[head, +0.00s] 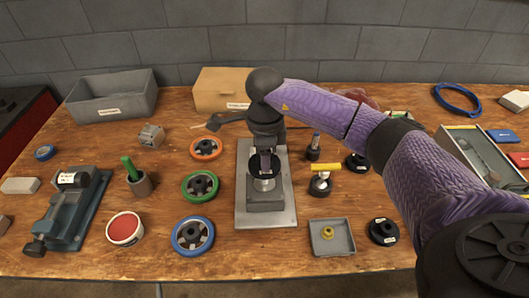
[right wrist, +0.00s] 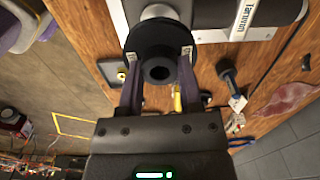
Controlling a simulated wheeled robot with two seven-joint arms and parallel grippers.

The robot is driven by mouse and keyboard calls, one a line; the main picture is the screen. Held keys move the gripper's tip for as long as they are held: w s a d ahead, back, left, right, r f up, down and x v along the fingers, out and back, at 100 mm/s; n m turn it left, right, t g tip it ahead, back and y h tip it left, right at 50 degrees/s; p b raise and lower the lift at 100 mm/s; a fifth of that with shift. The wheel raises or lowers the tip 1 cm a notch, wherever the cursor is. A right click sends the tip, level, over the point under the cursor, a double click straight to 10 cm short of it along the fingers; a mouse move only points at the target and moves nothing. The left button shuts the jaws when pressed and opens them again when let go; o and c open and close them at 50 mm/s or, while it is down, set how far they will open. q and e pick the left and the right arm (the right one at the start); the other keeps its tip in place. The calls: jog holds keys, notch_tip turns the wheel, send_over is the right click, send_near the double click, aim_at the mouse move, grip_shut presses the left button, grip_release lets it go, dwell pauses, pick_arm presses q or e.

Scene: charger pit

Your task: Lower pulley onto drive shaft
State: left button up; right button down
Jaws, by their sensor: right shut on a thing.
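My right gripper (head: 266,160) is over the grey motor unit in the middle of the bench, shut on a black pulley (head: 262,170). In the right wrist view the pulley (right wrist: 138,42) sits between both fingertips (right wrist: 158,75), its dark central bore showing. The silver drive shaft (head: 264,184) shows just below the pulley's near edge, on the motor unit (head: 266,202) on its metal plate (head: 279,217). A silver round part (right wrist: 159,11) also shows beyond the pulley in the wrist view. I cannot tell whether the bore is around the shaft. My left gripper is out of view.
Orange (head: 206,148), green (head: 200,186) and blue (head: 193,235) wheels lie left of the plate. A yellow-handled tool (head: 325,167), small grey tray (head: 332,238) and black pulley (head: 383,231) stand to the right. A vise (head: 70,212) stands far left.

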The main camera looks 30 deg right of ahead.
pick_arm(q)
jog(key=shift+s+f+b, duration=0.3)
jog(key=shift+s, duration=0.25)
pick_arm(e)
jog(key=shift+f, duration=0.5)
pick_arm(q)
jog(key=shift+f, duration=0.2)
pick_arm(e)
jog(key=shift+f, duration=0.25)
jog(key=shift+f+b, duration=0.35)
jog(key=shift+b, duration=0.05)
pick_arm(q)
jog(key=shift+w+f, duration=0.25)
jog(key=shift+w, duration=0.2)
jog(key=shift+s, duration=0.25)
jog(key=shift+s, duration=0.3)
pick_arm(e)
jog(key=shift+f, duration=0.2)
pick_arm(q)
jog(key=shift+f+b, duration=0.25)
jog(key=shift+b, duration=0.1)
pick_arm(e)
jog(key=shift+f, duration=0.25)
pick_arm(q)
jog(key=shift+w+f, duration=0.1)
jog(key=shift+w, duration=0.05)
pick_arm(e)
jog(key=shift+f, duration=0.1)
